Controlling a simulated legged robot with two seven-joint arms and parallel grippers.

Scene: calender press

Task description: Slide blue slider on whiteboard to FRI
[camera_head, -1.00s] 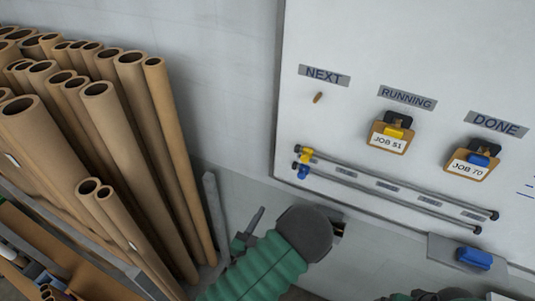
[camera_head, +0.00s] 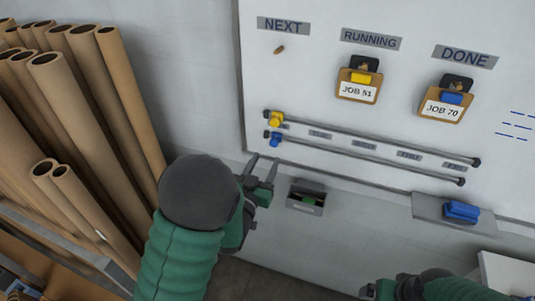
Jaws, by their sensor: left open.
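The whiteboard (camera_head: 420,25) carries two dark rails on its lower part. The blue slider (camera_head: 275,139) is at the left end of the lower rail. The yellow slider (camera_head: 276,119) is at the left end of the upper rail. Several small grey day labels lie between the rails; the rightmost label (camera_head: 455,166) is too small to read surely. My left gripper (camera_head: 262,161) is open and empty, just below the blue slider and apart from it in the picture. My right gripper (camera_head: 382,289) is partly in view at the bottom edge; its fingers are not clear.
Cardboard tubes (camera_head: 95,120) stand at the left. Clipboards hang under RUNNING (camera_head: 359,87) and DONE (camera_head: 446,100). A ledge with a blue eraser (camera_head: 461,211) sits below the board. A small grey box (camera_head: 306,197) is on the wall right of my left gripper.

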